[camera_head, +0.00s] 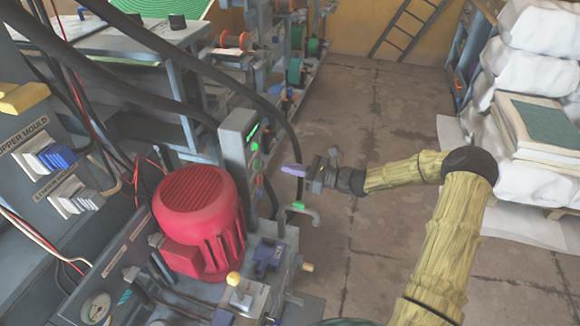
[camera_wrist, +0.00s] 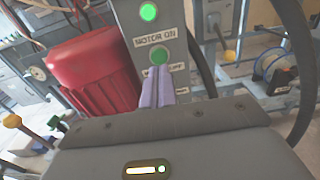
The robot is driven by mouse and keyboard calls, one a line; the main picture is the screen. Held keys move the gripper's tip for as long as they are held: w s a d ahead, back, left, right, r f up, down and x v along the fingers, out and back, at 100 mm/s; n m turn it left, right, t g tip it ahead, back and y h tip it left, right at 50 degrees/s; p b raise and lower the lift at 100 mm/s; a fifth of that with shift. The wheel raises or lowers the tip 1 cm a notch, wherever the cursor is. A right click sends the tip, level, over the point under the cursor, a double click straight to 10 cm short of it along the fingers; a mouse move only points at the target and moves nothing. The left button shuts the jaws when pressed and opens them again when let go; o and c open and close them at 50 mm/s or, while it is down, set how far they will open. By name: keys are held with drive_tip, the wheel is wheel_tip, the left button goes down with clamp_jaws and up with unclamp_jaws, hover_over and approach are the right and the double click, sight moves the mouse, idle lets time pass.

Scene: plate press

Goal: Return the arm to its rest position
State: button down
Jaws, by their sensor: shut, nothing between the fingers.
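My gripper (camera_head: 293,170) is at the end of my tan-sleeved arm, beside the grey control post (camera_head: 238,150) in the head view. In the wrist view its purple fingertips (camera_wrist: 157,88) are together with nothing between them. They appear just below a green button (camera_wrist: 159,56) under a "MOTOR ON" label. Whether they touch the panel, I cannot tell. A lit green lamp (camera_wrist: 148,12) is above the label. The fingers partly cover the lower label.
A red motor (camera_head: 198,222) stands left of the post. Black cables hang close to the gripper. A yellow-knobbed lever (camera_head: 235,280) is below. White sacks (camera_head: 540,75) are stacked at the right. Open concrete floor (camera_head: 385,110) lies between the machine and the sacks.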

drive_tip(key=shift+w, duration=0.1)
idle(0.5)
drive_tip(key=s+a+f+n+g+h, duration=0.25)
drive_tip(key=s+n+g+h, duration=0.55)
drive_tip(key=s+n, duration=0.5)
drive_tip(key=s+d+r+n+t+h, duration=0.2)
drive_tip(key=s+d+r+n+h, duration=0.25)
drive_tip(key=s+d, duration=0.2)
drive_tip(key=s+d+r+n+t+h, duration=0.2)
drive_tip(key=s+d+r+n+h, duration=0.25)
drive_tip(key=s, duration=0.35)
wheel_tip(320, 180, up, 30)
drive_tip(key=p, duration=3)
drive_tip(key=shift+p, duration=0.35)
drive_tip(key=shift+f, duration=0.15)
